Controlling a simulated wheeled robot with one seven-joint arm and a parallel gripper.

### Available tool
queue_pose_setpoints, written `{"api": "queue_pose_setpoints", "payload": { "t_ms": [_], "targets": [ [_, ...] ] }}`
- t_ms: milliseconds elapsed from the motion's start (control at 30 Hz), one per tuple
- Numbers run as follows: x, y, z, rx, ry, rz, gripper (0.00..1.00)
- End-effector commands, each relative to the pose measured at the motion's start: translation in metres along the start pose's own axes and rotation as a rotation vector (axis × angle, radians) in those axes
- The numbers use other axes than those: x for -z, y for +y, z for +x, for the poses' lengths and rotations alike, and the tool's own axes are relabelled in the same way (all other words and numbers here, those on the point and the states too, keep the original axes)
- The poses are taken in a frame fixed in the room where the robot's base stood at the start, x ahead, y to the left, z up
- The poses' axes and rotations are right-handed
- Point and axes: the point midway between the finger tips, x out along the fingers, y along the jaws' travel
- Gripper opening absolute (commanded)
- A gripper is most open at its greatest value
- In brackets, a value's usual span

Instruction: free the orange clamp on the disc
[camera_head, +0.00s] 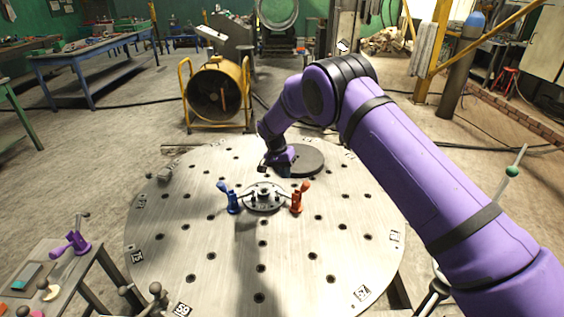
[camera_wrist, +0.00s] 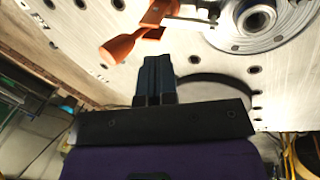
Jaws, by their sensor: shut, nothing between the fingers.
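The orange clamp (camera_head: 298,199) stands at the right edge of the small metal disc (camera_head: 264,207) on the round table, its handle tilted up and to the right. In the wrist view the orange clamp (camera_wrist: 121,46) shows its handle just left of my fingertips, with its arm reaching toward the disc (camera_wrist: 257,42). A blue clamp (camera_head: 232,203) stands at the disc's left edge. My gripper (camera_head: 264,169) is behind the disc, apart from the clamp. In the wrist view my gripper (camera_wrist: 157,62) has its fingers together, with nothing between them.
The round table (camera_head: 190,225) has many holes and is mostly clear. A dark round plate (camera_head: 309,160) lies behind the disc, close to my gripper. A side bench at lower left holds a purple clamp (camera_head: 72,242). A yellow fan (camera_head: 215,92) stands behind.

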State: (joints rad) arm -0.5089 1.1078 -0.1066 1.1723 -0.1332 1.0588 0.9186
Motion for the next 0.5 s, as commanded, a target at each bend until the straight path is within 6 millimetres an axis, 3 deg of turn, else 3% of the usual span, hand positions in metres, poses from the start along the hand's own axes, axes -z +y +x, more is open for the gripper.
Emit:
{"api": "queue_pose_setpoints", "payload": {
  "t_ms": [67,233,500],
  "targets": [
    [0.000,0.001,0.015,-0.002,-0.003,0.001,0.00],
    [0.001,0.024,0.023,-0.001,-0.001,0.001,0.00],
    [0.003,0.035,0.030,0.000,0.000,0.000,0.00]
  ]
}}
